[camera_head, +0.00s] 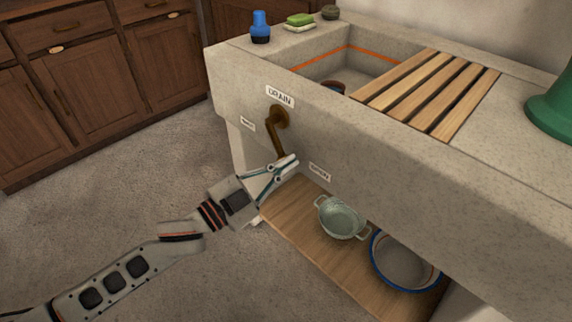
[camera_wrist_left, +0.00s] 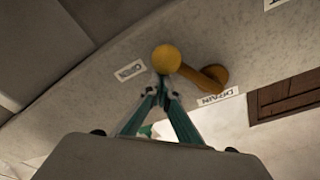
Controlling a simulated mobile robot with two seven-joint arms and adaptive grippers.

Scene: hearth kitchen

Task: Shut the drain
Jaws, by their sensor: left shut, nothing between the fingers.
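The brass drain lever (camera_head: 275,133) is mounted on the front of the stone sink, under the DRAIN label (camera_head: 280,97). Its arm hangs downward from the pivot. In the left wrist view the lever's round yellow knob (camera_wrist_left: 167,59) is just beyond my fingertips, and its arm runs right to the pivot. My left gripper (camera_head: 292,163) is shut and empty, at the lever's lower end. Its fingertips (camera_wrist_left: 160,84) meet below the knob; I cannot tell whether they touch it. In the head view the gripper covers the knob. My right gripper is out of view.
The sink front (camera_head: 400,165) is close behind the gripper. A colander (camera_head: 341,218) and basin (camera_head: 404,262) stand on the wooden shelf below. The floor at left is clear.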

